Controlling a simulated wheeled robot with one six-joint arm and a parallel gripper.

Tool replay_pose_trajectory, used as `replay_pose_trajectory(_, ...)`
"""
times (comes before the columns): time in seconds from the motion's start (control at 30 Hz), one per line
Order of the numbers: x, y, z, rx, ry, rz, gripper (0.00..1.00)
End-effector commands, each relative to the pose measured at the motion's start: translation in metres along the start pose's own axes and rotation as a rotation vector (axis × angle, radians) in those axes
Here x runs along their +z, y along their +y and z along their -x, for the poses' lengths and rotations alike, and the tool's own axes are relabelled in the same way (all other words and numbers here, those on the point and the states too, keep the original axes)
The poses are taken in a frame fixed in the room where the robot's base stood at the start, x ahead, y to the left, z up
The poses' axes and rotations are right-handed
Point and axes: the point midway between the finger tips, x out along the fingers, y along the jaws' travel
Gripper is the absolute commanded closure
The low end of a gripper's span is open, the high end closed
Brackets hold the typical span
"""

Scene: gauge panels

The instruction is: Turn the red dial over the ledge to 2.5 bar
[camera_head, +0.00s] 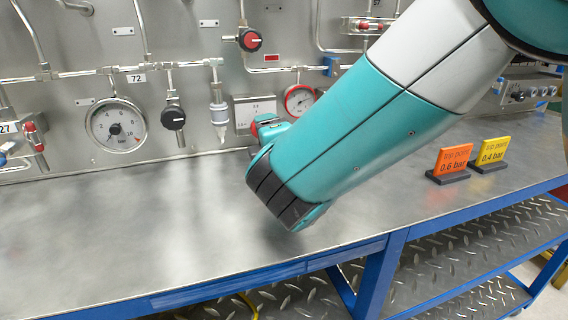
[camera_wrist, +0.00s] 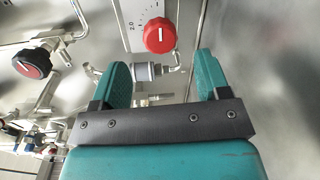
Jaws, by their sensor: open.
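The red dial (camera_wrist: 160,36) is a round red knob with a white line, mounted at a pale scale plate (camera_wrist: 138,12) in the wrist view. The marking 2.0 reads on the plate, left of the dial; the other marks are too small to tell. In the head view the plate (camera_head: 241,113) stands just above the ledge (camera_head: 120,215), and the dial (camera_head: 266,118) shows only partly. My gripper (camera_wrist: 163,72) is open and empty, its two teal fingers apart. The dial appears beyond the fingertips, between their lines, without visible contact. In the head view my arm hides most of the gripper.
A black knob with a red face (camera_head: 250,40) sits above, a black knob (camera_head: 174,118) to the left. A round gauge (camera_head: 116,125) and a red-rimmed gauge (camera_head: 299,100) flank the plate. Orange (camera_head: 453,159) and yellow (camera_head: 492,152) signs stand right. The ledge's left part is clear.

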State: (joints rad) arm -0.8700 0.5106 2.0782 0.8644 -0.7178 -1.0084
Motion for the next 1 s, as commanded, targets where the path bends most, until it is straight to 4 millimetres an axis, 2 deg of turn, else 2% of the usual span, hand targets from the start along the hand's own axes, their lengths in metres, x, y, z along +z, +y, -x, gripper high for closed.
replay_pose_trajectory(0.03, -0.002, -0.003, 0.014, 0.000, 0.005, 0.001, 0.31)
replay_pose_trajectory(0.2, -0.001, -0.003, 0.057, 0.001, 0.004, 0.001, 0.31)
replay_pose_trajectory(0.4, -0.001, -0.002, 0.093, -0.001, 0.003, 0.000, 0.31)
replay_pose_trajectory(0.6, 0.000, -0.001, 0.107, -0.001, 0.000, -0.001, 0.31)
replay_pose_trajectory(1.0, 0.001, 0.000, 0.108, -0.001, -0.001, -0.001, 0.31)
